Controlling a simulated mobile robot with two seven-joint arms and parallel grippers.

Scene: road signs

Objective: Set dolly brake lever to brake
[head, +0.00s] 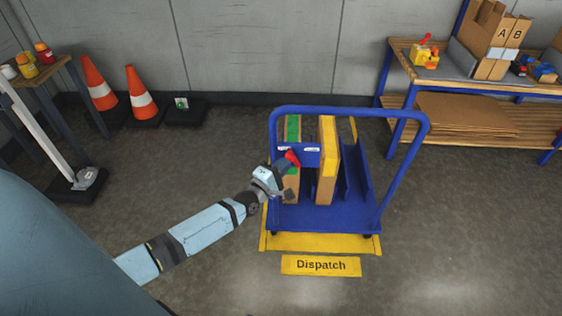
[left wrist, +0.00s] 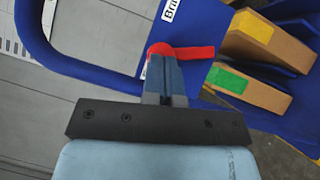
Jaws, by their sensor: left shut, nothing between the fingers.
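The blue dolly (head: 310,215) stands on a yellow floor marking, with a tall tubular handle. The red brake lever (head: 292,158) is on the left part of a blue plate on the handle, which carries small white labels. In the left wrist view the red lever (left wrist: 185,52) has a round hub and an arm pointing right; a label reading "Bra..." (left wrist: 171,10) is partly cut off above it. My left gripper (head: 284,168) is shut and empty, its fingertips at the lever. In the left wrist view the fingers (left wrist: 165,75) overlap the hub; contact cannot be told. My right gripper is not in view.
Boxes with green (head: 293,130) and yellow (head: 328,135) tops stand on the dolly. A "Dispatch" floor sign (head: 321,265) lies in front. Orange cones (head: 141,95) stand back left; a workbench (head: 480,85) stands right. The floor around the dolly is clear.

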